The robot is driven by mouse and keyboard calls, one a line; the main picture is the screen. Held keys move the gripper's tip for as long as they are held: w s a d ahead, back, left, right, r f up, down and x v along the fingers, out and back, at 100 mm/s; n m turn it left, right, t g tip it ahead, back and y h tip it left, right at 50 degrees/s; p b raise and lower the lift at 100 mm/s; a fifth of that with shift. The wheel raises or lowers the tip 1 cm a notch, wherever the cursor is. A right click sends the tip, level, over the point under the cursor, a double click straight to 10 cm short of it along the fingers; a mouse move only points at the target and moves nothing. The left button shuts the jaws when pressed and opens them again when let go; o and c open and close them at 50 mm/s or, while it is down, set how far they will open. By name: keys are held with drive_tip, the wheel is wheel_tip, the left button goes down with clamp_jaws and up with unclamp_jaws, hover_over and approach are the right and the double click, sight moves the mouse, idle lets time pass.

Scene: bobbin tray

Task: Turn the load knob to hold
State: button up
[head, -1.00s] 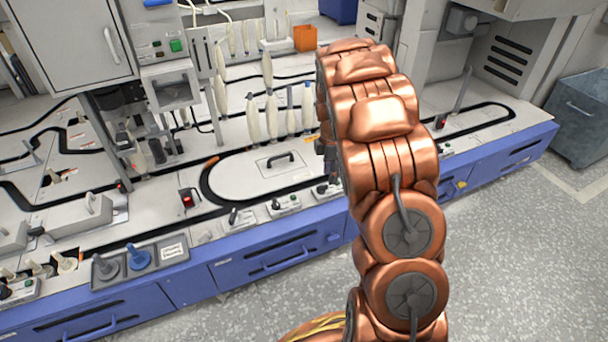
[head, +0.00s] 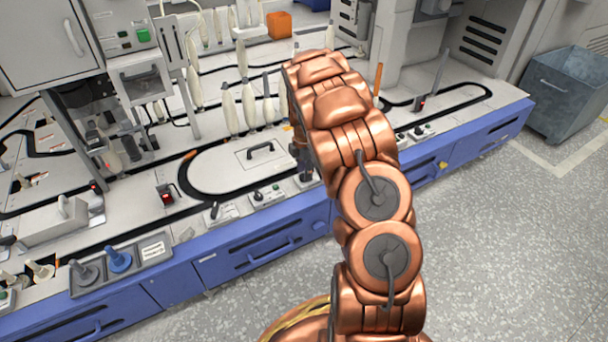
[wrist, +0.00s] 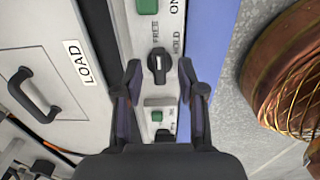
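The load knob (wrist: 159,65) is a black rotary knob with a white pointer mark on a light panel, in the upper middle of the wrist view. Its pointer lies nearly upright in the picture, toward the FREE label (wrist: 156,31); the HOLD label (wrist: 176,42) is to the upper right. My gripper (wrist: 159,68) is open, with one dark fingertip on each side of the knob and a gap visible on both sides. I cannot tell its height over the panel. In the head view my gripper (head: 303,160) is small and partly hidden by my arm, over the bench's front edge.
A LOAD label (wrist: 85,63) and a black handle (wrist: 35,94) lie left of the knob. Green buttons (wrist: 147,6) (wrist: 156,115) sit above and below it. The blue bench front (head: 255,250) runs along the floor. A grey bin (head: 566,95) stands at right.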

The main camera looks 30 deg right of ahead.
drive_tip(key=shift+f, duration=0.3)
